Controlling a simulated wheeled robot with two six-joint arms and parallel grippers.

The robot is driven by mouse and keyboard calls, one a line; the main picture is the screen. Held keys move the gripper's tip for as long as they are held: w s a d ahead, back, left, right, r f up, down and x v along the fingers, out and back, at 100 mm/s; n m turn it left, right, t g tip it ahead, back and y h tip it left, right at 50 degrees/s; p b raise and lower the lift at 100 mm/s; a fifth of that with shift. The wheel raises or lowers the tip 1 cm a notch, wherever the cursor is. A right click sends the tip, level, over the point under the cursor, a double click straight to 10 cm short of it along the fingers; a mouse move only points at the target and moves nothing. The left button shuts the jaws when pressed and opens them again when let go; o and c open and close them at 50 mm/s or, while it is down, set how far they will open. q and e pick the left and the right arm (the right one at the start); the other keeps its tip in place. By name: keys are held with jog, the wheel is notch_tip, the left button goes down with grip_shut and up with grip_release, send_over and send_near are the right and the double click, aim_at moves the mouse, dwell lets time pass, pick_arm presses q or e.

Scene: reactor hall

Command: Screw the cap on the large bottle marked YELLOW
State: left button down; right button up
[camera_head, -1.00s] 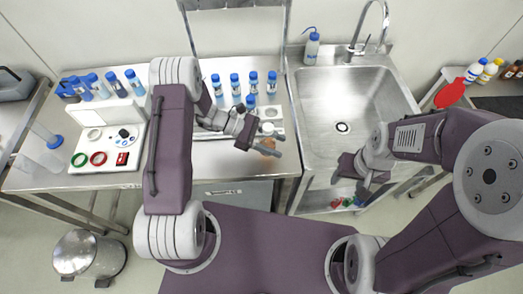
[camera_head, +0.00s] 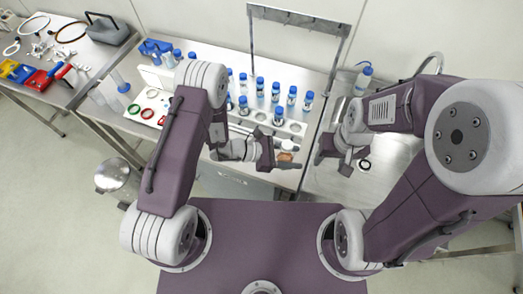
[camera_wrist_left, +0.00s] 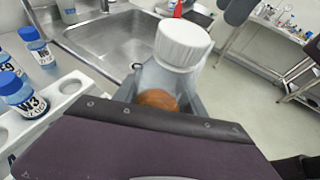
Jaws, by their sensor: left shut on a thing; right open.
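My right gripper (camera_head: 341,160) is open and empty over the left part of the sink, to the right of the left gripper. No marking YELLOW is readable in any view.
Several blue-capped bottles (camera_head: 260,88) stand on the bench. A white rack (camera_head: 262,117) with round holes lies behind the left gripper. The steel sink (camera_wrist_left: 112,45) is to the right, with a wash bottle (camera_head: 363,78) behind it. A metal bin (camera_head: 112,176) stands on the floor.

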pick_arm(q)
jog(key=shift+s+d+r+m+g, duration=0.2)
jog(key=shift+s+r+m+g, duration=0.1)
jog(key=shift+s+r, duration=0.2)
pick_arm(e)
jog(key=shift+a+r, duration=0.35)
jog(key=shift+r, duration=0.2)
pick_arm(q)
jog(key=w+a+f+b, duration=0.2)
jog(key=w, duration=0.1)
jog(key=w+a+f+b, duration=0.2)
jog(key=w+f, duration=0.1)
jog(key=w+a+f+b, duration=0.2)
jog(key=shift+w+a+f, duration=0.15)
jog(key=shift+w+a, duration=0.2)
jog(key=shift+w, duration=0.05)
jog(key=shift+w+a, duration=0.1)
jog(key=shift+w, duration=0.05)
pick_arm(e)
notch_tip(320, 180, down, 6)
jog(key=shift+d+f, duration=0.15)
jog(key=shift+f, duration=0.1)
